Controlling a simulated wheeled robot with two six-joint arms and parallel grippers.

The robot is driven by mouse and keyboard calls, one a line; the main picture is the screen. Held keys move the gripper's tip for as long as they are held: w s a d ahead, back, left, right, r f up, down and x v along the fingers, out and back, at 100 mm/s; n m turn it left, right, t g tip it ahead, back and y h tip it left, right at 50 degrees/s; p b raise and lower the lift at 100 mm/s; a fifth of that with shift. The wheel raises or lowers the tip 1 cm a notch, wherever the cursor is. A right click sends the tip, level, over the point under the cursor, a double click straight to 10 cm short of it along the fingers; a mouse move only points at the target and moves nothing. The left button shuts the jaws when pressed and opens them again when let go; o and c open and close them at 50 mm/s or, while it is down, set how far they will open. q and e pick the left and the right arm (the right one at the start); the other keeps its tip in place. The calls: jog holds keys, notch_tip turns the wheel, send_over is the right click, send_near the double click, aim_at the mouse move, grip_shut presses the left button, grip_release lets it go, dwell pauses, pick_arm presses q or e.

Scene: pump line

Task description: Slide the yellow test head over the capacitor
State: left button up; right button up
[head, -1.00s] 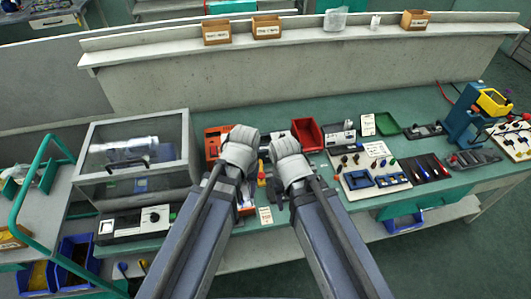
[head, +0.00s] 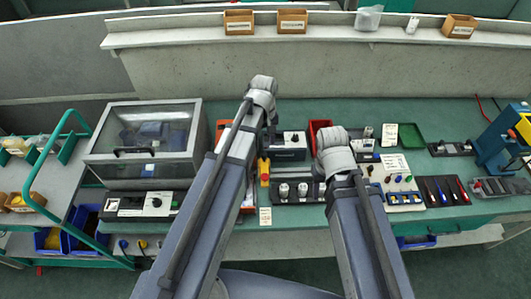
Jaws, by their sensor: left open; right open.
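A yellow block on a blue upright stand (head: 497,138) at the right edge looks like the yellow test head (head: 524,128). Two white cylinders (head: 293,190) stand upright in a dark holder (head: 317,196) at the front middle of the bench; I cannot tell whether either is the capacitor. My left gripper (head: 271,135) is open and empty, pointing down over the bench behind the cylinders, partly hidden by my arm. My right gripper is hidden behind its own arm, right of the holder. Both arms are far left of the yellow block.
A clear-lidded case (head: 145,140) stands at the left. A red bin (head: 318,130), a green tray (head: 411,136) and a dark tray with coloured pens (head: 440,190) lie on the bench. A shelf with bins (head: 239,22) runs behind. The back right bench top is mostly clear.

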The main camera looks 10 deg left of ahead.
aim_at(264, 154)
pick_arm(q)
notch_tip(264, 154, down, 7)
jog(key=b, duration=0.6)
jog(key=shift+r, duration=0.15)
jog(key=shift+c, duration=0.3)
grip_shut()
dwell(0.7)
